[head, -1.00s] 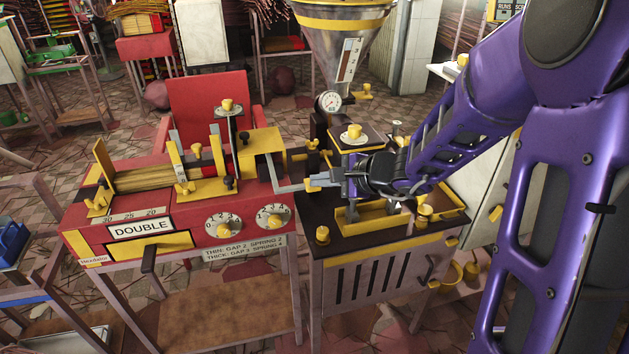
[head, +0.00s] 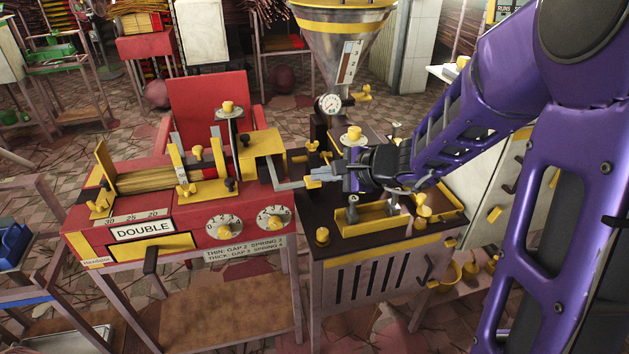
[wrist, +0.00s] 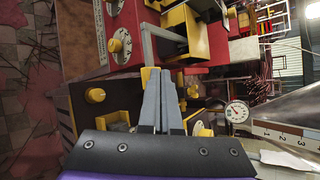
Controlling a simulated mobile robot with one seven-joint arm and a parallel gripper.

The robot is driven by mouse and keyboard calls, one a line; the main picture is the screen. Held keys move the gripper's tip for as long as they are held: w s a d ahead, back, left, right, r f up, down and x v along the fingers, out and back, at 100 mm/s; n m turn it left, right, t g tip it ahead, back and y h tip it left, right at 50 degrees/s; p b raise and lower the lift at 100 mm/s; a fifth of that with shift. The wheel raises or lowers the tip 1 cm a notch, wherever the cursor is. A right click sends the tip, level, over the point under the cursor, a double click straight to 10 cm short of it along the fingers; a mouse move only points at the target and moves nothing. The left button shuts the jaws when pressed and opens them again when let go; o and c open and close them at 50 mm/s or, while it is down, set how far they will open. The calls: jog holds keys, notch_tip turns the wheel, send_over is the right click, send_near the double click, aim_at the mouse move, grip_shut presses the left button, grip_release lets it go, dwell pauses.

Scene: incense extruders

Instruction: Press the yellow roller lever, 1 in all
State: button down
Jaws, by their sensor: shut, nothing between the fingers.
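A grey bent lever arm (head: 289,186) comes out beside the yellow housing (head: 262,146) at the right end of the red machine. It also shows in the wrist view (wrist: 148,45), running down toward my fingertips. A small yellow piece (wrist: 148,74) shows right at the fingertips; it may be the lever's roller, but the fingers partly hide it. My gripper (head: 308,181) is shut and empty, pointing left at the lever's free end. In the wrist view its fingertips (wrist: 160,72) are close to that end; I cannot tell whether they touch.
The red machine (head: 195,232) carries yellow knobs and dials on its front. A dark-topped cabinet (head: 325,250) with a yellow tray (head: 366,219) lies below my gripper. A pressure gauge (head: 328,103) and a steel hopper (head: 340,45) stand behind it.

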dwell(0.3)
jog(key=r+p, duration=0.1)
jog(key=r, duration=0.1)
jog(key=s+r+p, duration=0.1)
jog(key=r+p, duration=0.1)
jog(key=r, duration=0.1)
jog(key=shift+s+d, duration=0.15)
jog(key=shift+d, duration=0.05)
dwell(0.8)
